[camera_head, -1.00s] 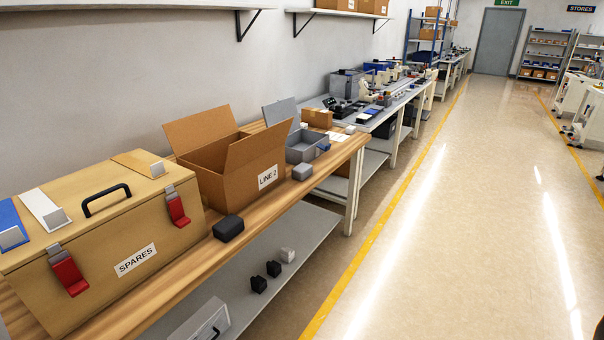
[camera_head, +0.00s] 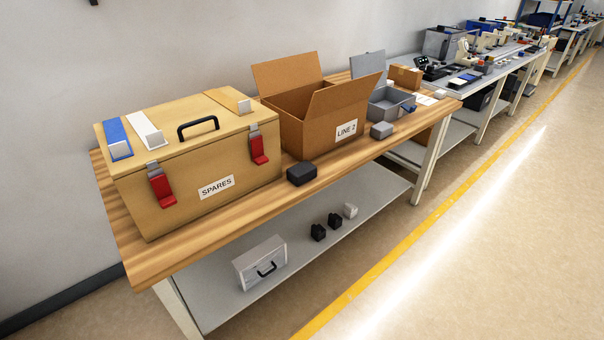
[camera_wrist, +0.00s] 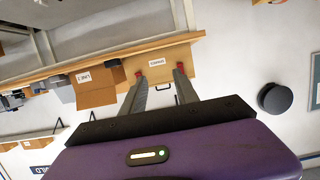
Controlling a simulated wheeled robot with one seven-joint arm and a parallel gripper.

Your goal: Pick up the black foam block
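A black block (camera_head: 301,174) lies on the wooden bench top (camera_head: 222,226), near its front edge. It sits between the SPARES case (camera_head: 228,165) and the open LINE 2 cardboard box (camera_head: 312,138), slightly in front of them. My gripper (camera_wrist: 160,74) shows only in the wrist view, with its two fingers apart and nothing between them. The wrist picture is upside down, with the SPARES case (camera_wrist: 172,62) beyond the fingers.
A grey block (camera_head: 382,130) and a grey open bin (camera_head: 388,108) stand farther right on the bench. The lower shelf (camera_head: 225,308) bears small black blocks (camera_head: 326,226), a white one (camera_head: 350,210) and a white drawer-like case (camera_head: 261,263). The floor (camera_head: 480,240) in front is clear.

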